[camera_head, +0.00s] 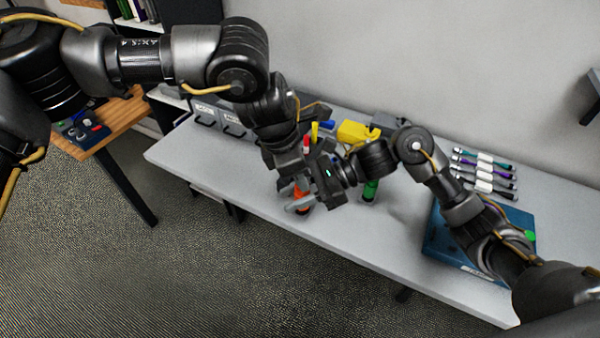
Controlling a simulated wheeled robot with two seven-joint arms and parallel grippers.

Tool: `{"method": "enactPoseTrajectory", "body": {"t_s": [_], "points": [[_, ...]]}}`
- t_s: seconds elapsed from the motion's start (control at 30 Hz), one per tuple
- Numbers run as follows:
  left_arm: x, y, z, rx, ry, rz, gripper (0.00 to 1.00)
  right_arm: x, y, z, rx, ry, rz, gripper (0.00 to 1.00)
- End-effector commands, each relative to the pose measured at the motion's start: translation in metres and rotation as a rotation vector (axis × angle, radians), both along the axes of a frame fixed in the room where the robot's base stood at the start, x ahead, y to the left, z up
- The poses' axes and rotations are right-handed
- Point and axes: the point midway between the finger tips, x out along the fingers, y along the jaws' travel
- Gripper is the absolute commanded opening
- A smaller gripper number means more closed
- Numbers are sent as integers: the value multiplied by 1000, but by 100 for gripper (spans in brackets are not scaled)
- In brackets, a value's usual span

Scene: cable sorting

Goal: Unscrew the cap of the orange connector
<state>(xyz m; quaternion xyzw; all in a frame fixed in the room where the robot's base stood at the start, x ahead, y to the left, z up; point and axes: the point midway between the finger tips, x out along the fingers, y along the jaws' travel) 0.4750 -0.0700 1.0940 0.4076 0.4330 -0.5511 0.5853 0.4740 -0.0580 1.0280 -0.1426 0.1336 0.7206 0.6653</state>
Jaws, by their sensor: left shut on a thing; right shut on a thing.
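The orange connector (302,196) shows as a small orange patch above the front part of the white table, mostly hidden by both grippers. My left gripper (296,186) comes down from above and is shut at the connector; its fingertips are largely hidden. My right gripper (303,204) reaches across from the right, its body just right of the connector, and is shut on it with pale fingers around the orange part. The cap cannot be told apart from the connector body at this size.
A green cylindrical thing (370,190) stands on the table (400,213) just right of the grippers. A yellow thing (354,132) lies behind. Several cables (484,172) and a blue case (437,240) are at right. Drawer boxes (206,112) stand at the back left.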

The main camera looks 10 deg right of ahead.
Motion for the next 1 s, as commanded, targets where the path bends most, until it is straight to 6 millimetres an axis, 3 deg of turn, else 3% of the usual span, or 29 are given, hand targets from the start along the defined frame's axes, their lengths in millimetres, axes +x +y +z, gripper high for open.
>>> {"method": "enactPoseTrajectory", "body": {"t_s": [0.6,0.8,1.0], "points": [[-6,-6,1,3,-12,1406,0,0,1,2,4,-4,1,0],[-5,-7,1,1,-9,1662,0,0,1,2,5,-4,1,0],[-5,-7,1,-1,-5,1693,0,0,1,2,5,-3,2,0]]}}
